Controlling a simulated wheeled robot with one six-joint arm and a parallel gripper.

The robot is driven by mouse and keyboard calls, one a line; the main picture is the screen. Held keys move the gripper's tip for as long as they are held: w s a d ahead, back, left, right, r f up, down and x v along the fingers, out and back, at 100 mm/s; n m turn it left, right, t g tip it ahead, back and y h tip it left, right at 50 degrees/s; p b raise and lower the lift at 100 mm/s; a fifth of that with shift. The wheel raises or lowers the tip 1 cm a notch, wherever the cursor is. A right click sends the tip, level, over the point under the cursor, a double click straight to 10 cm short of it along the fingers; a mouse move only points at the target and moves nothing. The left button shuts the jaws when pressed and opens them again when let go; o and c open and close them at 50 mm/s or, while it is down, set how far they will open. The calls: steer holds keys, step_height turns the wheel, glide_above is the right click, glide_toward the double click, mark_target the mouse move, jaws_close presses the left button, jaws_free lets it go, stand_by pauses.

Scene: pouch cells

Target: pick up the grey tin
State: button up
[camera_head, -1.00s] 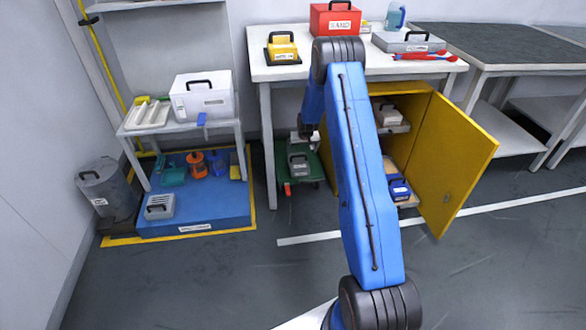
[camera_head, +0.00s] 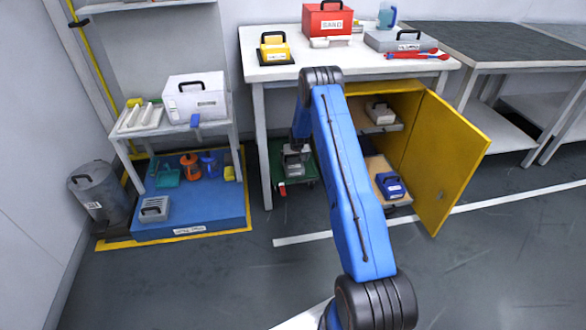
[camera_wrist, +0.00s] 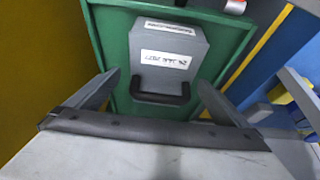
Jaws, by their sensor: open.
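A grey tin (camera_wrist: 170,55) with white labels and a black handle sits on a green tray (camera_wrist: 117,50) in the wrist view. In the head view the tin (camera_head: 294,162) is on a low green cart (camera_head: 278,166) under the white table, partly hidden by my arm. My gripper (camera_wrist: 158,84) is open, with one finger on each side of the tin's handle end. The handle lies between the fingers, and nothing is gripped. In the head view my gripper sits just above the tin, mostly hidden.
A yellow cabinet (camera_head: 445,165) stands open right of the cart, near my arm. The white table (camera_head: 262,73) is overhead. A similar grey vented box (camera_head: 154,209) sits on the blue platform (camera_head: 215,212) at left. Floor in front is clear.

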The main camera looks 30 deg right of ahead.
mark_target(293, 161)
steer(key=shift+x, duration=2.6)
steer(key=shift+a, duration=0.15)
steer(key=c, duration=2)
steer(key=shift+w, duration=0.1)
steer(key=shift+c, duration=0.4)
